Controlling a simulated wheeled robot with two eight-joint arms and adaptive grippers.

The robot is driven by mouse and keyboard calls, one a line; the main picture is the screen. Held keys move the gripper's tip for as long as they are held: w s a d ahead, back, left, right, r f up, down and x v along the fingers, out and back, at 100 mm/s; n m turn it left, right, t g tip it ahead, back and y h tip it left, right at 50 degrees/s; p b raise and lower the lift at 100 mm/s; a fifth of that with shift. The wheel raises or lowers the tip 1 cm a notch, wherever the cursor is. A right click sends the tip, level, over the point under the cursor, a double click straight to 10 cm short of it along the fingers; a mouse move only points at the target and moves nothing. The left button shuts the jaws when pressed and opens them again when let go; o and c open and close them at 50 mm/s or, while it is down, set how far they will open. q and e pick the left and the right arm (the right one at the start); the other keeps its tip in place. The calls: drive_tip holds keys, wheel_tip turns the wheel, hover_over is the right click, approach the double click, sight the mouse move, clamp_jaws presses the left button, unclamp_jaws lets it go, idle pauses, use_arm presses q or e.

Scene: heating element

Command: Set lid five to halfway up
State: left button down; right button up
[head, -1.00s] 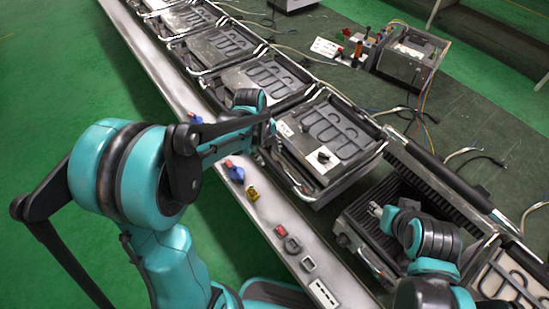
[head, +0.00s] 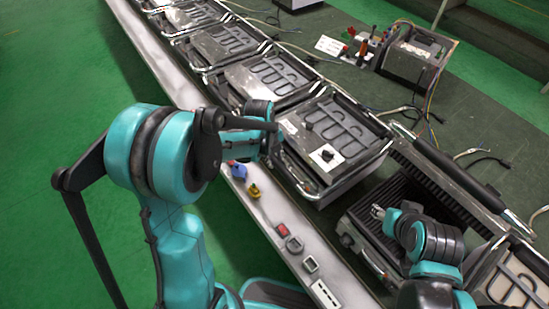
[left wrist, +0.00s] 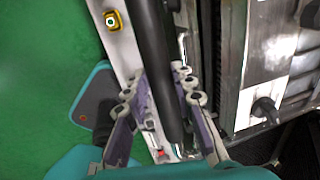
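A row of metal units with hinged lids runs diagonally across the head view; I see no readable numbers on them. The lid (head: 322,123) nearest my left gripper lies closed, with a black knob and a small white plate on top. My left gripper (head: 272,142) is at the front left edge of this unit. In the left wrist view its fingers (left wrist: 162,85) lie on both sides of a dark bar handle (left wrist: 155,45); whether they press on it is unclear. My right gripper (head: 378,211) is by the neighbouring unit, its fingers too small to judge.
The neighbouring unit (head: 362,238) has its ribbed lid (head: 447,175) raised. A pale rail (head: 270,213) with blue, yellow and red switches runs along the front. Loose cables and a control box (head: 412,62) lie behind. Green floor at left is clear.

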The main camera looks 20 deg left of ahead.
use_arm(q)
drive_tip(key=w+d+r+g+y+p, duration=0.1)
drive_tip(key=w+r+p, duration=0.1)
drive_tip(key=r+p, duration=0.45)
drive_tip(key=w+d+r+p, duration=0.15)
drive_tip(key=r+p, duration=0.25)
drive_tip(key=r, duration=0.6)
drive_tip(key=w+d+r+p, duration=0.4)
drive_tip(key=w+r, duration=0.1)
drive_tip(key=r, duration=0.2)
drive_tip(key=w+d+r+p, duration=0.4)
drive_tip(key=r+p, duration=0.1)
drive_tip(key=r, duration=0.2)
drive_tip(key=shift+w+d+r, duration=0.15)
drive_tip(key=shift+w+r, duration=0.15)
drive_tip(key=shift+w, duration=0.05)
drive_tip(key=c, duration=1.5)
unclamp_jaws()
drive_tip(key=shift+o, duration=1.2)
drive_tip(key=shift+w+d+f, duration=0.15)
drive_tip(key=shift+w+d, duration=0.05)
drive_tip(key=shift+w, duration=0.05)
drive_tip(key=shift+w+a, duration=0.1)
drive_tip(key=shift+a, duration=0.05)
